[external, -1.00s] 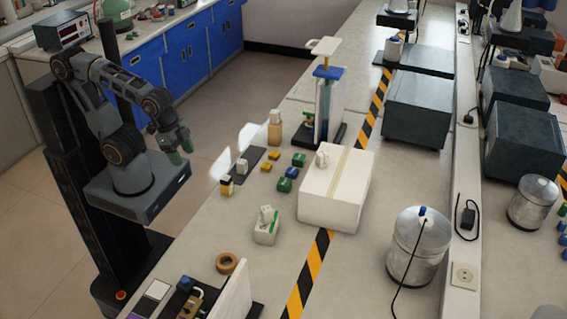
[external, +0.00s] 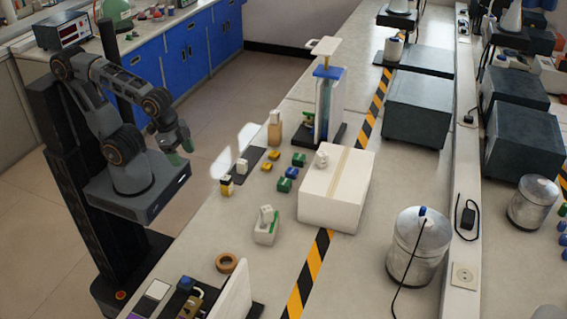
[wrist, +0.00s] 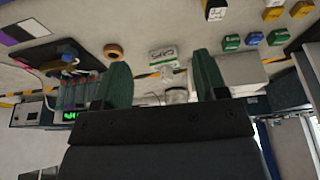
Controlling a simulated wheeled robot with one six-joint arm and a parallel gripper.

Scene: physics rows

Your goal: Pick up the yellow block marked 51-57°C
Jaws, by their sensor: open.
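Two small yellow blocks lie on the bench in the external view, one (external: 273,155) a little behind the other (external: 266,167). Two yellow blocks also show at the upper right of the wrist view, one (wrist: 272,14) beside the other (wrist: 301,9). Their markings are too small to read, so I cannot tell which says 51-57°C. My gripper (external: 180,152) is open and empty, left of the bench edge and apart from the blocks. In the wrist view my gripper (wrist: 162,80) shows two green fingers spread wide with nothing held between them.
Green blocks (external: 284,184) and a blue block (external: 291,172) lie near the yellow ones. A white box (external: 335,190) stands to their right. A yellow, black and white item (external: 227,185) stands near the bench edge. A tape roll (external: 227,263) lies nearer the camera.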

